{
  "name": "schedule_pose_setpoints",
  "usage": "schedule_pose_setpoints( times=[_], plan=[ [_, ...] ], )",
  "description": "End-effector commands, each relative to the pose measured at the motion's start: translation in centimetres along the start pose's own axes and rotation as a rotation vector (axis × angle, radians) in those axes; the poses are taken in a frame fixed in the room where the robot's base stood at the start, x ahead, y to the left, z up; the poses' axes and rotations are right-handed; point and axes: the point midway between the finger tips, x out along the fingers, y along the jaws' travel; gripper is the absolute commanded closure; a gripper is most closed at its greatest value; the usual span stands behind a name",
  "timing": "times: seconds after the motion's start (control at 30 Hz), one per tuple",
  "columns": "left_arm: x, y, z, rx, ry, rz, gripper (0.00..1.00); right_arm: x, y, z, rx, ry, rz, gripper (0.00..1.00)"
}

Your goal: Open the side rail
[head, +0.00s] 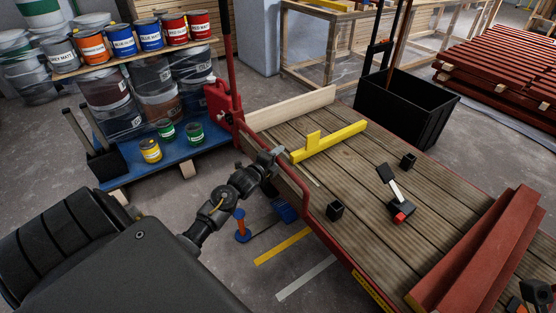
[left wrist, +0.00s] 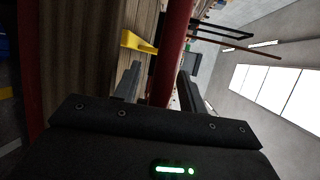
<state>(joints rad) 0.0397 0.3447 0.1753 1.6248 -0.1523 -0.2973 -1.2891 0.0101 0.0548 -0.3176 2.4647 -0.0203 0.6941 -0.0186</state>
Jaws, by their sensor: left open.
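The side rail (head: 291,181) is a red tube along the near left edge of a plank-topped cart. It stands raised beside the deck, and its bent end comes down near the middle of that edge. My left gripper (head: 277,154) is at the upper part of the rail. In the left wrist view, the left gripper (left wrist: 158,88) is open, with the red rail (left wrist: 174,45) passing between its two fingers. I cannot tell whether either finger touches it. A dark jointed part at the lower right corner of the head view seems to be my right gripper (head: 537,292), partly cut off.
A blue paint-can rack (head: 165,165) stands left. A black bin (head: 408,105) stands behind the cart.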

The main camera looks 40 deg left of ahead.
Motion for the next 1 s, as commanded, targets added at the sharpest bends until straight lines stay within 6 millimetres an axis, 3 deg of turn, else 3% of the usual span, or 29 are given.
schedule_pose_setpoints(
  times=[0.37, 0.7, 1.0],
  plan=[
    [0.58, -0.01, 0.01, 0.000, 0.000, 0.001, 0.59, 0.14, -0.13, 0.02, 0.005, 0.006, -0.003, 1.00],
    [0.56, -0.01, 0.02, -0.001, 0.000, 0.001, 1.00, 0.13, -0.12, 0.01, 0.004, 0.006, -0.002, 1.00],
    [0.65, 0.06, -0.28, -0.003, 0.004, -0.006, 1.00, -0.11, -0.15, 0.01, 0.005, 0.005, -0.002, 1.00]
  ],
)
